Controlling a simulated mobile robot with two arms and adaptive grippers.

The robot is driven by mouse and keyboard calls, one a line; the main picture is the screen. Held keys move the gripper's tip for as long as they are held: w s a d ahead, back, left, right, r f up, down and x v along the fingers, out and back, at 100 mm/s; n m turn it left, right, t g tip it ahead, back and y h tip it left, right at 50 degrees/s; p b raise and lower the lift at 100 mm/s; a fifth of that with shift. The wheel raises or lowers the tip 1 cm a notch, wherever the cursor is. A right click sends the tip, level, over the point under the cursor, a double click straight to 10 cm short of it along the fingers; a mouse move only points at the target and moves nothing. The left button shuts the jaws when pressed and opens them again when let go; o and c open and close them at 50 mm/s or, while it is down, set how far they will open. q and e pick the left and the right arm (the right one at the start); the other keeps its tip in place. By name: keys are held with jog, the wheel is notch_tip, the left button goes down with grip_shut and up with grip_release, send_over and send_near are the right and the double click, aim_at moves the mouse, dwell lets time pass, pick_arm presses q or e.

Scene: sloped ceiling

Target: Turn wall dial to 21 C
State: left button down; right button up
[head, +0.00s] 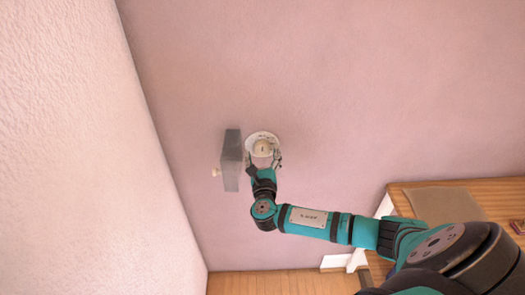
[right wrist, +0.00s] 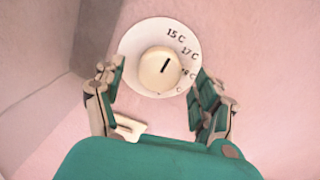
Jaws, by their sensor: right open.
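The wall dial (head: 250,139) is a white round plate on the pink wall with a cream knob (head: 262,147) at its middle. In the right wrist view the dial plate (right wrist: 132,44) bears the labels 15 C and 17 C, with lower labels partly hidden by a finger. The knob (right wrist: 153,77) has a black mark slanting up and right, roughly toward 15 C. My right gripper (right wrist: 157,88) is open, its fingers on either side of the dial's lower part; in the head view it is just below the dial (head: 264,163). I cannot tell whether it touches the knob. My left gripper is out of view.
A grey box (head: 232,162) sits on the wall close left of the dial, with a small cream knob (head: 215,172) on its left. A wall corner lies farther left. A wooden table (head: 480,195) stands at the right. The wall above the dial is clear.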

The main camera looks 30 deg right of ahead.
jog(key=shift+w+d, duration=0.3)
jog(key=shift+w, duration=0.3)
jog(key=c, duration=1.2)
jog(key=shift+o, duration=0.2)
jog(key=shift+f, duration=0.1)
